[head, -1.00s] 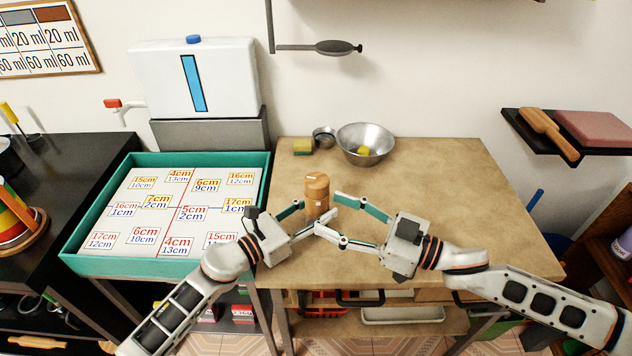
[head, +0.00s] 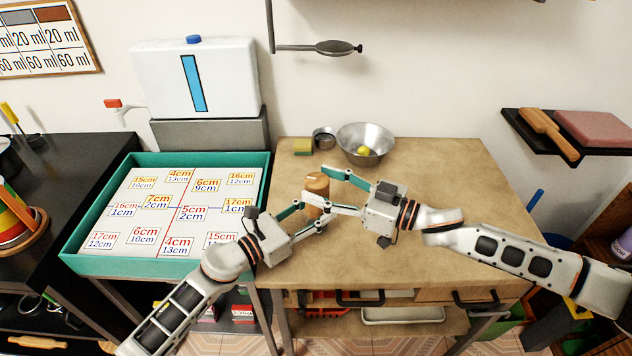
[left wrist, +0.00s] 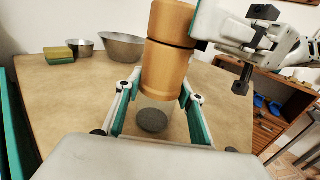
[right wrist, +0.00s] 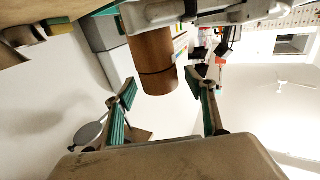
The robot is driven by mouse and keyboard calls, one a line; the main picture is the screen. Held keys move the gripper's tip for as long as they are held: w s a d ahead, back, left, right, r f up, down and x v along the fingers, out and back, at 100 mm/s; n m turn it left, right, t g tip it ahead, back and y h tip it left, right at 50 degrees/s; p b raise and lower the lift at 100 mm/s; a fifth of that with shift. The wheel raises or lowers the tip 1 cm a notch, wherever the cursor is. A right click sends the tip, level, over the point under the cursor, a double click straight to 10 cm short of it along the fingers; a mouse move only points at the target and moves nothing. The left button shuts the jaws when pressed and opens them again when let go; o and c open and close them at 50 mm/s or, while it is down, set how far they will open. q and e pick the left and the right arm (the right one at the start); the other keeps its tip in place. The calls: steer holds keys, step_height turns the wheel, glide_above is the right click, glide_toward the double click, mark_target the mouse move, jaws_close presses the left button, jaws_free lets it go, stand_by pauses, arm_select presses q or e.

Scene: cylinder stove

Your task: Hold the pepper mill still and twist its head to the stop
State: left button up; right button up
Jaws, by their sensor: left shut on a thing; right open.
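The wooden pepper mill (head: 316,186) stands upright near the left edge of the table. In the left wrist view its lower body (left wrist: 164,70) is between the fingers of my left gripper (left wrist: 158,120), which is shut on it. A dark seam divides the body from the head (left wrist: 171,20). My right gripper (head: 334,188) is open, with its fingers on either side of the mill at head height. In the right wrist view the mill head (right wrist: 158,80) is beyond the fingertips, between the two open fingers (right wrist: 165,85). Contact with the head cannot be told.
A metal bowl (head: 366,138) with a yellow thing inside, a small cup (head: 324,136) and a sponge (head: 302,146) stand at the back of the table (head: 450,200). A teal tray (head: 75,237) with number cards is at the left. The table's right side is clear.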

steer(key=shift+x, duration=0.95)
steer(key=c, duration=1.1)
steer(key=shift+c, duration=0.2)
